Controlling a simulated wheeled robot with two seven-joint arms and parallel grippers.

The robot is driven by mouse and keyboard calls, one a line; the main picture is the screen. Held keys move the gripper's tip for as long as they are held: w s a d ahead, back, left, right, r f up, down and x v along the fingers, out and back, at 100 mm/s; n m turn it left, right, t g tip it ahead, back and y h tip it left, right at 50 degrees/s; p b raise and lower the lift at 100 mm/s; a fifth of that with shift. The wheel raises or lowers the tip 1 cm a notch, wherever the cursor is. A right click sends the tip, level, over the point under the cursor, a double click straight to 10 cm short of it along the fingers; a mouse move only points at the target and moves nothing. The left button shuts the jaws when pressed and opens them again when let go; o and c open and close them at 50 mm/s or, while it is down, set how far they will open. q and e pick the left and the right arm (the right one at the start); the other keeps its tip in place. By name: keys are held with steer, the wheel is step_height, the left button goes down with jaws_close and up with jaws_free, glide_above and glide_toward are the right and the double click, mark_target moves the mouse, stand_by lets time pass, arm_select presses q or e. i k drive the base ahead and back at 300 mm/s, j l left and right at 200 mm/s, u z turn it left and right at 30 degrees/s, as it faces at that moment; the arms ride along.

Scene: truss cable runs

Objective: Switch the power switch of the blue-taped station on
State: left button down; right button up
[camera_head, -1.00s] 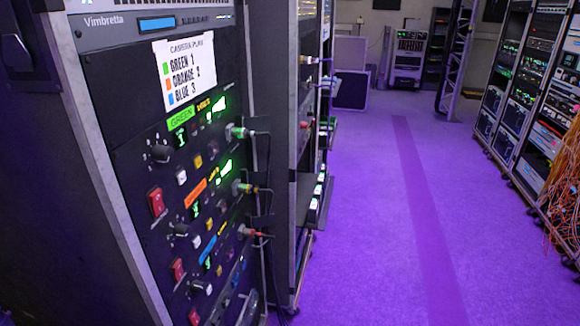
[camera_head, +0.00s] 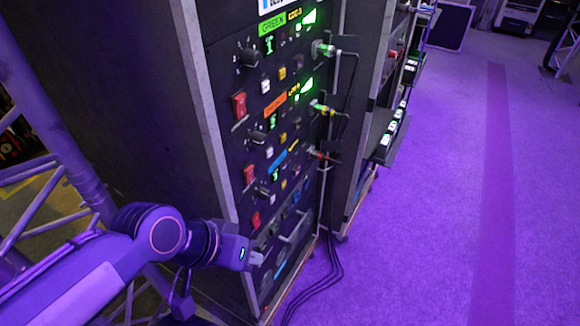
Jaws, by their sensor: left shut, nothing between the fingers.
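The blue tape strip (camera_head: 277,162) marks the lowest of the three stations on the rack's front panel. Its red rocker switch (camera_head: 256,220) is the lowest red switch, at the panel's left side; its on or off position is too small to tell. My left gripper (camera_head: 258,258) comes in from the lower left. It is shut and empty, in front of the rack's lower left part, below the red switch in the picture; I cannot tell whether it touches the panel. My right gripper is not in view.
The orange station's red switch (camera_head: 249,173) and the green station's red switch (camera_head: 239,105) sit above. Cable plugs (camera_head: 322,108) stick out along the panel's right side. Black cables (camera_head: 330,270) run down to the floor. The purple floor (camera_head: 440,220) at right is clear.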

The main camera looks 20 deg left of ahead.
mark_target(256, 222)
steer(key=u, duration=1.25)
